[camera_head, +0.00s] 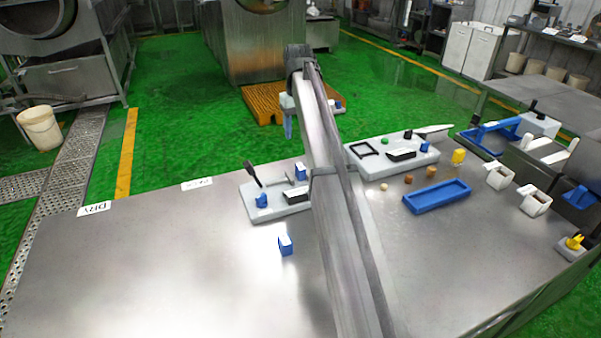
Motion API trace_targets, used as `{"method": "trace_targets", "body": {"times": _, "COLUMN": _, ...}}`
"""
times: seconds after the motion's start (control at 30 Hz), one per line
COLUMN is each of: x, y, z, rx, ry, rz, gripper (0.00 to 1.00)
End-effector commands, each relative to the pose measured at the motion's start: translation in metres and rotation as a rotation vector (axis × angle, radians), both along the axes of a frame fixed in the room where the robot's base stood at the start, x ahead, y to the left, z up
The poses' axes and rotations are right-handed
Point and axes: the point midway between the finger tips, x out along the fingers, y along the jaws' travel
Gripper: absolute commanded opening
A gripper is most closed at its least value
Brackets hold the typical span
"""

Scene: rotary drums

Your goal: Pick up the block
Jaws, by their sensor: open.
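A small blue block (286,246) with a pale face stands alone on the metal table (190,265), left of my arm. My gripper (288,128) is at the far end of my arm, raised and well beyond the block, above the table's far side in the picture. It is open and apart from the block. Part of my gripper is hidden behind my arm link, and its fingers show very small.
A grey fixture (272,212) with blue parts sits just beyond the block. Right of my arm are another grey fixture (375,170), a blue tray (437,198), small pegs and white containers (500,176).

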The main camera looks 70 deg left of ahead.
Motion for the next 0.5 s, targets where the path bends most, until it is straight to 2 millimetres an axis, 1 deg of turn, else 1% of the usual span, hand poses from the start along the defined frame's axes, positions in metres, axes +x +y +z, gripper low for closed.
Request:
{"method": "trace_targets", "body": {"times": 0.3, "x": 0.001, "y": -0.002, "z": -0.052, "rx": -0.002, "ry": -0.001, "rz": 0.0, "gripper": 0.56}}
{"method": "trace_targets", "body": {"times": 0.4, "x": 0.001, "y": -0.001, "z": -0.066, "rx": -0.001, "ry": -0.002, "rz": 0.0, "gripper": 0.56}}
{"method": "trace_targets", "body": {"times": 0.5, "x": 0.001, "y": -0.001, "z": -0.074, "rx": -0.001, "ry": -0.002, "rz": 0.0, "gripper": 0.56}}
